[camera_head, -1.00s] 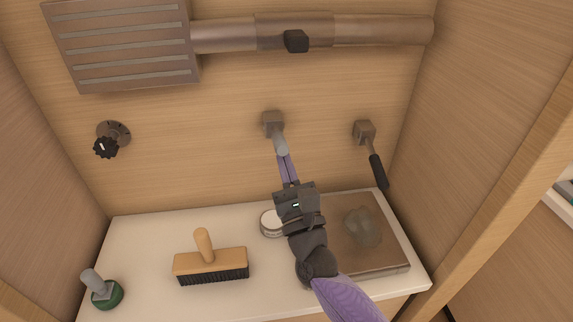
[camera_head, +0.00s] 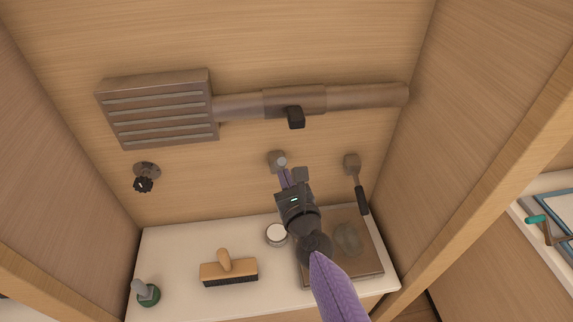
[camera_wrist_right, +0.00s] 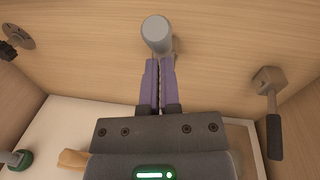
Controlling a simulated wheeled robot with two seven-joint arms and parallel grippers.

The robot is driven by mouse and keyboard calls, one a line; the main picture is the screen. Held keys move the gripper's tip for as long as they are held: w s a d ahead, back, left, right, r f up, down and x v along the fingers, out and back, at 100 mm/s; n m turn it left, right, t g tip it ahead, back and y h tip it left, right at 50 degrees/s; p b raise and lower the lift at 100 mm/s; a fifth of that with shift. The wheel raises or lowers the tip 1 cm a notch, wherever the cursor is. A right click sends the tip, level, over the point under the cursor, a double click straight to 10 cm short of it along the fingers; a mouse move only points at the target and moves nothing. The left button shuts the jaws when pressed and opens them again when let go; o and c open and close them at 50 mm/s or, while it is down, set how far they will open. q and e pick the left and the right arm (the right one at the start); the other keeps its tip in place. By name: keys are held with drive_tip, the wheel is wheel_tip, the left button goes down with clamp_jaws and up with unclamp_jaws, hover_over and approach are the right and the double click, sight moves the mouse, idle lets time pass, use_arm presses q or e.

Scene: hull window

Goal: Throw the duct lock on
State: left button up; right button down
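A lever with a grey handle (camera_head: 282,161) is on the back wall below the pipe. In the right wrist view its round handle end (camera_wrist_right: 157,35) points out toward the camera. My right gripper (camera_head: 285,175) is just below this handle. In the wrist view its purple fingers (camera_wrist_right: 160,68) are together with only a thin gap, and nothing shows between them. Their tips are at the handle's underside; I cannot tell whether they touch. A second lever with a black handle (camera_head: 362,200) hangs down to the right. Which part is the duct lock is not marked. My left gripper is not in view.
A pipe (camera_head: 355,97) with a black knob (camera_head: 296,118) runs from a vent box (camera_head: 160,110). A dial (camera_head: 145,180) is at the left. The shelf (camera_head: 185,245) holds a brush (camera_head: 229,270), a round tin (camera_head: 277,235), a green-based stamp (camera_head: 148,294) and a tray (camera_head: 372,265).

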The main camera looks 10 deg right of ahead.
drive_tip(key=shift+w+d+r+p, duration=0.1)
drive_tip(key=shift+w+r+p, duration=0.35)
drive_tip(key=shift+w+r, duration=0.35)
drive_tip(key=shift+r, duration=0.25)
